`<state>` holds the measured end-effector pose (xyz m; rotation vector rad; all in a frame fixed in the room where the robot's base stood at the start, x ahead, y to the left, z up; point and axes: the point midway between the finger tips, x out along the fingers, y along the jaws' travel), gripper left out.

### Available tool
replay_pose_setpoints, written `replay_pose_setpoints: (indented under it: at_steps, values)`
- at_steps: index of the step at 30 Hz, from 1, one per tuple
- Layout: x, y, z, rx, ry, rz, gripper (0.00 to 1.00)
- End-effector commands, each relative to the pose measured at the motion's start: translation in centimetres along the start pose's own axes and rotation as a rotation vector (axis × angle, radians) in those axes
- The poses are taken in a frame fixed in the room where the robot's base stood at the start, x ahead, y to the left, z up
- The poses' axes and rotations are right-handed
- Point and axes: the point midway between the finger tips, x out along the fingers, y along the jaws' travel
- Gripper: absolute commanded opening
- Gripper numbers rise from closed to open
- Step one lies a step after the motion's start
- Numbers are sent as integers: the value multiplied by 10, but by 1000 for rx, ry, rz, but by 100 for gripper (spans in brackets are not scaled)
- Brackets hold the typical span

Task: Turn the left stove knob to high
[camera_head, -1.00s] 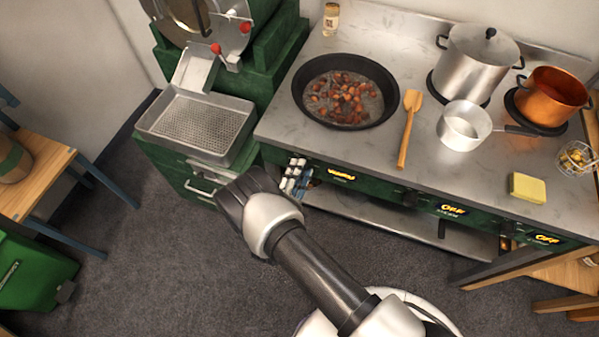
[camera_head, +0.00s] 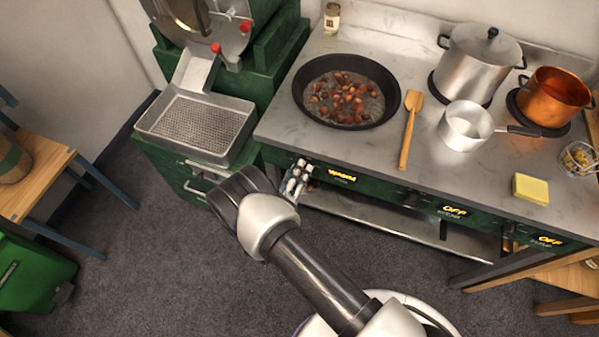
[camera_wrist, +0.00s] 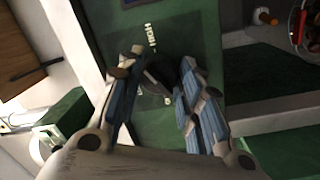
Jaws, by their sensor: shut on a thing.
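The left stove knob (camera_wrist: 158,73) is dark and sits on the green front panel between my fingertips in the wrist view. The panel's printed HIGH mark (camera_wrist: 151,33) shows beyond it. My gripper (camera_head: 300,172) is at the panel's left end in the head view and hides the knob there. In the wrist view my gripper (camera_wrist: 162,66) is shut on the knob, one finger on each side. The display (camera_head: 342,175) right of it glows yellow and seems to read WARM. A black pan (camera_head: 392,95) of chestnuts (camera_head: 345,98) sits above.
A wooden spatula (camera_head: 409,130), a small saucepan (camera_head: 466,126), a steel pot (camera_head: 478,62), a copper pot (camera_head: 552,95) and a yellow sponge (camera_head: 530,188) stand on the stove. A perforated tray (camera_head: 195,127) is at left. The floor in front is clear.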

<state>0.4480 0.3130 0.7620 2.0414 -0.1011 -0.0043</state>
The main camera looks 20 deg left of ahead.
Motion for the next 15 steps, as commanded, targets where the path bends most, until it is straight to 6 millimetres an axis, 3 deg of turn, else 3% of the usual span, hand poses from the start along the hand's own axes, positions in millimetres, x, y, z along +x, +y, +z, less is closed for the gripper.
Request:
replay_pose_setpoints:
  at_steps: [15]
  values:
    - [0, -1, -1, 402, -28, -20, 9]
